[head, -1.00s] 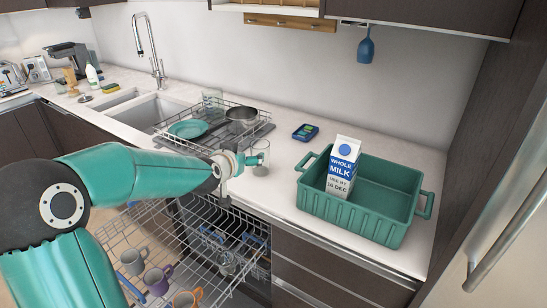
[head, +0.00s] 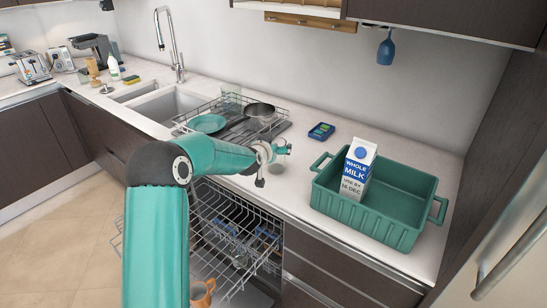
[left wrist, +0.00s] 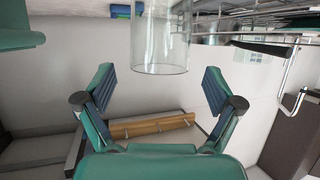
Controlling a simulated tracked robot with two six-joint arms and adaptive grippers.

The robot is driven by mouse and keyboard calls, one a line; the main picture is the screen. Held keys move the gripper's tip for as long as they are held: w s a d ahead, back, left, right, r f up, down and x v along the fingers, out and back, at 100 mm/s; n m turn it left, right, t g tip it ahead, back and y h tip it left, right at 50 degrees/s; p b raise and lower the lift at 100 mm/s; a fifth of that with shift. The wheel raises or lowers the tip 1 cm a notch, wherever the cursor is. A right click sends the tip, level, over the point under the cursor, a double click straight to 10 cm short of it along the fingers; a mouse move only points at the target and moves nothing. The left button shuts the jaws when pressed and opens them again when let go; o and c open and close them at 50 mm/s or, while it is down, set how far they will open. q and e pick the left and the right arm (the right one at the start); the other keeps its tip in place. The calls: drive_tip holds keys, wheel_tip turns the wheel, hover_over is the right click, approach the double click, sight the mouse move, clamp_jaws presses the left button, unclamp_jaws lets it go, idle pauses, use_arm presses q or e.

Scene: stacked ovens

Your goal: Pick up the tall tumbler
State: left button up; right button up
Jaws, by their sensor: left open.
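In the left wrist view, which appears upside down, a clear glass tumbler (left wrist: 160,38) stands close ahead, centred beyond the fingertips. My left gripper (left wrist: 158,88) is open, its two fingers spread wide on either side of the tumbler's line, with nothing between them. In the head view my left gripper (head: 268,160) is over the counter front, beside the dish rack; the tumbler near it is hard to make out there. Another clear tall glass (head: 231,98) stands at the back of the dish rack. My right gripper is not in view.
The dish rack (head: 206,133) holds a teal plate (head: 208,123) and a pan (head: 259,112). A green crate (head: 399,193) with a milk carton (head: 357,170) stands right. The open dishwasher rack (head: 232,235) is below the arm.

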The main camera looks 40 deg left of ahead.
sight(279, 142)
use_arm(q)
drive_tip(key=shift+p+x, duration=0.5)
drive_tip(key=shift+x, duration=1.25)
drive_tip(key=shift+f, duration=0.15)
clamp_jaws()
